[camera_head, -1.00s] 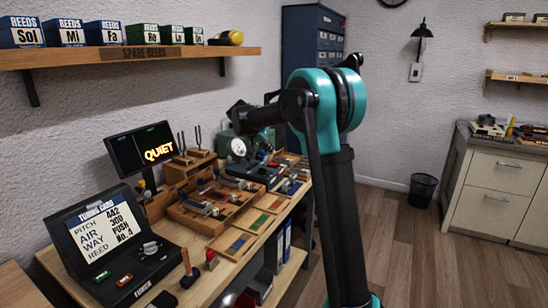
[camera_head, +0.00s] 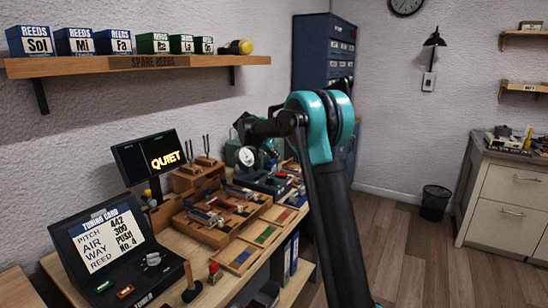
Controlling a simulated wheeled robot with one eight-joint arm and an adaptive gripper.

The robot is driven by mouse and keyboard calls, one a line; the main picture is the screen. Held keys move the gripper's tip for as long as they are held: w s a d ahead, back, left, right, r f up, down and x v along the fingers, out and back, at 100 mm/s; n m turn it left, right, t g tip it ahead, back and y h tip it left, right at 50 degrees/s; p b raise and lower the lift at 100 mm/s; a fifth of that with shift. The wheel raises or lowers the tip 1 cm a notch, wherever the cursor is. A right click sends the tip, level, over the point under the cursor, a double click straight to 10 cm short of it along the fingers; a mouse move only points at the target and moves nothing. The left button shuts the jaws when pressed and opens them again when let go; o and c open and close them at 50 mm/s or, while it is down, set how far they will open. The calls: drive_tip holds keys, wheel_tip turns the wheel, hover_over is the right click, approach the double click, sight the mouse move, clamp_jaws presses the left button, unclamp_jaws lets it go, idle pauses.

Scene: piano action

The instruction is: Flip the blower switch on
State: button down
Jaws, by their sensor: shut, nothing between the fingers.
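A teal-green machine with a round white dial (camera_head: 246,156) stands at the far end of the workbench, partly hidden behind my arm's end. It may be the blower, but I cannot read a label. No switch marked for the blower can be made out, nor its position. My gripper (camera_head: 243,129) is at the dark far end of my arm, just above the dial in the picture. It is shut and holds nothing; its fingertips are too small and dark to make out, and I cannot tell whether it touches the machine.
A black console (camera_head: 112,251) with a tuning card stands at the bench's near end. A lit "QUIET" display (camera_head: 149,157) is behind it. Wooden reed trays (camera_head: 205,230) fill the middle. A reed shelf (camera_head: 130,66) overhangs the bench. The floor (camera_head: 410,250) at right is open.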

hover_over(284, 174)
drive_tip(key=s+a, duration=0.1)
drive_tip(key=a, duration=0.1)
drive_tip(key=f, duration=0.5)
drive_tip(key=shift+s+d, duration=0.2)
drive_tip(key=shift+d, duration=0.05)
drive_tip(key=shift+s+f, duration=0.2)
drive_tip(key=shift+f, duration=0.9)
drive_tip(key=shift+d+f, duration=0.1)
drive_tip(key=shift+f, duration=0.5)
drive_tip(key=shift+f+y, duration=0.3)
drive_tip(key=shift+w+a+r, duration=0.3)
drive_tip(key=shift+w+a, duration=0.05)
drive_tip(key=shift+a, duration=0.15)
